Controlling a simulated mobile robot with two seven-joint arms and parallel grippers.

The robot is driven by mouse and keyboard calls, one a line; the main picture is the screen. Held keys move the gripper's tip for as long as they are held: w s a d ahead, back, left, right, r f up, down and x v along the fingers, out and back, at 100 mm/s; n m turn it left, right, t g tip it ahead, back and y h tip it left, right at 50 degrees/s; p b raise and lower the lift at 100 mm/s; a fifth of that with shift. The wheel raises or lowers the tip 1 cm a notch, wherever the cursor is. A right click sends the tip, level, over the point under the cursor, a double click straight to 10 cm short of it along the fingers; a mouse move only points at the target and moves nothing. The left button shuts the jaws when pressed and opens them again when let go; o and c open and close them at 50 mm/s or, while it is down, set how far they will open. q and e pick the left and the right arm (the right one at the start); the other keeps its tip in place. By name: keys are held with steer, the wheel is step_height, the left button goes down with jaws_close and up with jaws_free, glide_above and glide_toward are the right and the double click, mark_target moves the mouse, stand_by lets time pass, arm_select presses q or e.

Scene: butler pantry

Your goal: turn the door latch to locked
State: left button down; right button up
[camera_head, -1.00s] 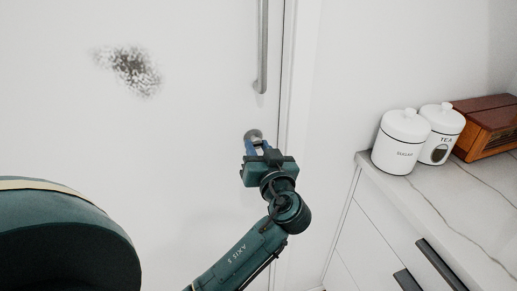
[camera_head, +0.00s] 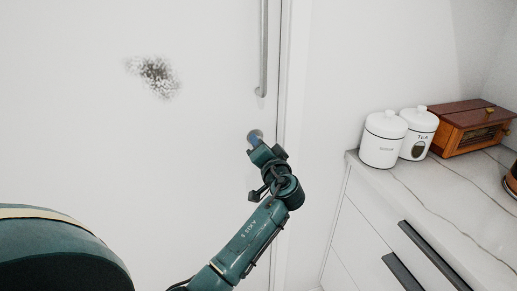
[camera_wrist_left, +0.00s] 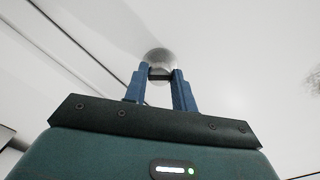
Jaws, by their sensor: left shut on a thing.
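The door latch (camera_head: 255,134) is a small round metal knob on the white door (camera_head: 200,150), below the long vertical handle (camera_head: 263,50) near the door's right edge. My left gripper (camera_head: 254,142) is at the latch, and its hand hides part of it in the head view. In the left wrist view the blue fingers of my left gripper (camera_wrist_left: 159,76) are shut on the latch, whose round plate (camera_wrist_left: 159,57) shows behind the fingertips. The hand is turned about its own axis in the head view. My right gripper is in neither view.
A marble counter (camera_head: 420,195) with drawers stands to the right of the door. On it are a white sugar canister (camera_head: 382,142), a white tea canister (camera_head: 418,128) and a wooden box (camera_head: 468,130). The wall between door and counter is clear.

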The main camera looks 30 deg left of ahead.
arm_select(q)
steer(key=m+p, duration=0.2)
steer(key=m, duration=0.1)
steer(key=m+p, duration=0.2)
steer(key=m, duration=0.1)
steer(key=m+p, duration=0.2)
steer(key=m, duration=0.2)
steer(key=shift+r, duration=0.25)
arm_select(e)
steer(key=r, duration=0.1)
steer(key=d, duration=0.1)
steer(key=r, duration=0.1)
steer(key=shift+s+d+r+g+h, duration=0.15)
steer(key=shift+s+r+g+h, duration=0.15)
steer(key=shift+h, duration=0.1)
arm_select(q)
steer(key=shift+m, duration=0.4)
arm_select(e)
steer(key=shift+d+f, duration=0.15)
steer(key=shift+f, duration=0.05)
arm_select(q)
steer(key=c, duration=1.1)
jaws_free()
steer(key=shift+f, duration=0.15)
steer(key=shift+c, duration=0.2)
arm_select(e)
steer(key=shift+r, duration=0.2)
